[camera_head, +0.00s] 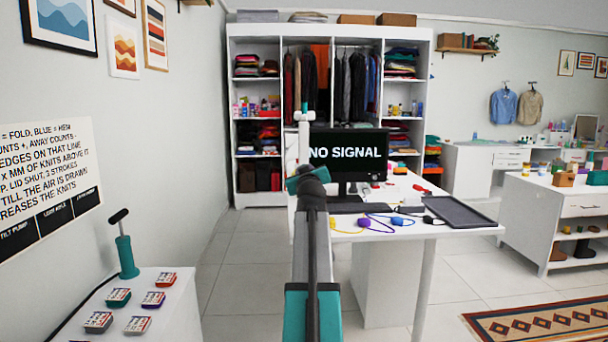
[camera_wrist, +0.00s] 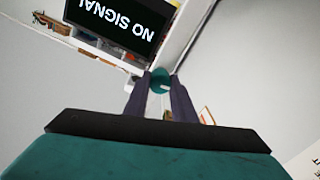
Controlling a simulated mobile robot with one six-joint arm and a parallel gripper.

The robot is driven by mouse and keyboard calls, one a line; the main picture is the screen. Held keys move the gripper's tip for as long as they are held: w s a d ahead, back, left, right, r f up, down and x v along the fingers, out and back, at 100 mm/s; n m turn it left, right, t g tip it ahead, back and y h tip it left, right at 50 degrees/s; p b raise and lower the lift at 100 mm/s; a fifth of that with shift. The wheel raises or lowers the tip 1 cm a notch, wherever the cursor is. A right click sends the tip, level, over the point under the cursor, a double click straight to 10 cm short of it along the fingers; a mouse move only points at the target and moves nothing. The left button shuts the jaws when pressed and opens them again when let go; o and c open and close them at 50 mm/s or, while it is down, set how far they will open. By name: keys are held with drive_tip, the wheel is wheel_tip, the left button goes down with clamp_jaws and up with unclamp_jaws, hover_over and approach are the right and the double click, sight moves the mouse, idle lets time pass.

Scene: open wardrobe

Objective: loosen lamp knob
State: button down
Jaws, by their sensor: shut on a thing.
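The teal knob (camera_wrist: 157,76) shows in the wrist view, round and with a pale mark on it, between the tips of my gripper's two dark fingers. My gripper (camera_wrist: 161,80) is shut on the knob. The rest of the lamp cannot be made out clearly in the wrist view. In the head view my arm reaches up the middle of the picture toward the desk.
A monitor (camera_head: 345,153) reading NO SIGNAL stands on the white desk (camera_head: 405,183), right of my arm. A dark tray (camera_head: 459,212) and coiled cables lie on the desk. The open wardrobe (camera_head: 330,31) stands behind. A side table (camera_head: 170,320) with several small boxes is lower left.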

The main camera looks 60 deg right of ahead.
drive_tip(key=shift+n, duration=0.4)
drive_tip(key=shift+n+b, duration=3.7)
drive_tip(key=shift+n, duration=2.7)
drive_tip(key=c, duration=1.4)
unclamp_jaws()
drive_tip(key=shift+c, duration=0.4)
